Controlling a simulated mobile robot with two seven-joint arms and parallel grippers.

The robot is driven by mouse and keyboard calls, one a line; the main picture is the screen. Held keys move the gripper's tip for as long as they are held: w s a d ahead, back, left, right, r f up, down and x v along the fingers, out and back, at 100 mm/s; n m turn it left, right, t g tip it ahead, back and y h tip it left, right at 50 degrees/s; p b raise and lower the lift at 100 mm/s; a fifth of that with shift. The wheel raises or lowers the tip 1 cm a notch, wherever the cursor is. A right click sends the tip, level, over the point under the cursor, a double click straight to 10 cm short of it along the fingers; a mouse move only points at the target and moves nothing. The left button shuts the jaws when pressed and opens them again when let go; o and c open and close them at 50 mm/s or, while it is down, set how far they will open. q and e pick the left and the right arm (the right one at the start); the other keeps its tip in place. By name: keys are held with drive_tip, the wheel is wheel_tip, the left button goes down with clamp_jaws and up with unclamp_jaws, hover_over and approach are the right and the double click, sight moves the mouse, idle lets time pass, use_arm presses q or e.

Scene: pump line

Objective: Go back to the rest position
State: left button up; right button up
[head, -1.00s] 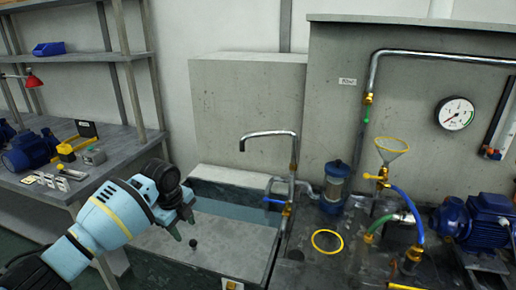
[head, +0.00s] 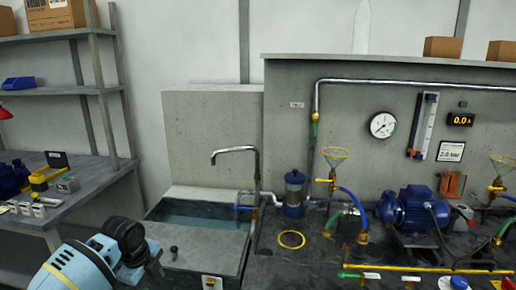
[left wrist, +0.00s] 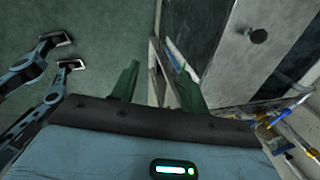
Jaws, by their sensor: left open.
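My left gripper (head: 152,268) is low in the head view, in front of the sink (head: 212,258), with its arm coming in from the lower left. In the left wrist view its two green fingers (left wrist: 158,85) are spread apart with nothing between them. Below them is grey-green floor, with the edge of the bench structure to the right.
A black knob (head: 173,250) stands on the sink's front ledge. A tap (head: 236,150), a yellow ring (head: 291,240), a blue pump (head: 410,208) and a yellow pipe (head: 430,268) are on the bench. A shelf unit (head: 62,90) stands at left.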

use_arm(q)
drive_tip(key=s+d+f+n+t+h+p, duration=0.1)
drive_tip(key=s+d+f+n, duration=0.4)
drive_tip(key=s+f, duration=0.4)
drive_tip(key=s+d+f+n+t+h, duration=0.25)
drive_tip(key=s+d+f, duration=0.4)
drive_tip(key=f, duration=0.35)
drive_tip(key=s+a+n+t+y, duration=0.1)
drive_tip(key=s+n, duration=0.5)
drive_tip(key=s, duration=0.7)
drive_tip(key=s+a+n+t+y+p, duration=0.1)
drive_tip(key=s+n, duration=0.4)
drive_tip(key=s, duration=0.7)
drive_tip(key=shift+s+a+f+n+t, duration=0.35)
drive_tip(key=shift+a+t, duration=0.1)
drive_tip(key=shift+a, duration=0.55)
use_arm(e)
drive_tip(key=shift+t, duration=0.4)
drive_tip(key=w+r, duration=0.3)
drive_tip(key=shift+d, duration=0.15)
use_arm(q)
drive_tip(key=shift+y, duration=0.25)
